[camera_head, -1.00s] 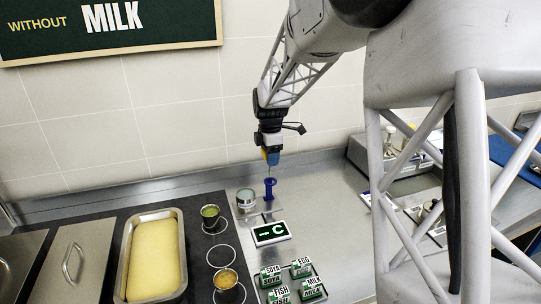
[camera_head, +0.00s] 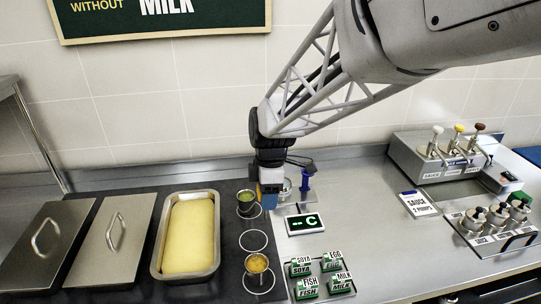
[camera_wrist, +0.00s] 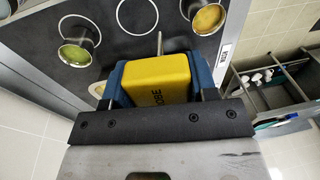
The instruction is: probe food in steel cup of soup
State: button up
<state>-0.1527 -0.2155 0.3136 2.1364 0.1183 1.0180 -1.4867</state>
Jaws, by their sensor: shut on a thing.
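My gripper (camera_head: 269,193) is shut on a yellow probe (camera_wrist: 157,78), seen between blue finger pads in the wrist view. A thin metal rod (camera_wrist: 160,43) shows beyond it. A steel cup with green soup (camera_head: 246,204) stands on the dark mat, just left of my gripper in the head view. A second steel cup with orange-yellow soup (camera_head: 257,265) stands nearer the front. The rod's tip is hidden in the head view.
A blue holder (camera_head: 305,181) and a display reading "-- C" (camera_head: 305,223) stand to the right. An empty ring (camera_head: 254,241) lies between the cups. A tray of yellow food (camera_head: 188,236) is at left. Labelled allergen blocks (camera_head: 319,275) sit at front.

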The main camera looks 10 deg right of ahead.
jog(key=s+a+f, duration=0.1)
jog(key=s+a, duration=0.2)
jog(key=s, duration=0.5)
jog(key=shift+s+a+g, duration=0.25)
jog(key=shift+s+g, duration=0.05)
jog(key=shift+f, duration=0.25)
notch_tip(320, 180, down, 7)
jog(key=shift+f, duration=0.15)
dwell(0.7)
dwell(4.6)
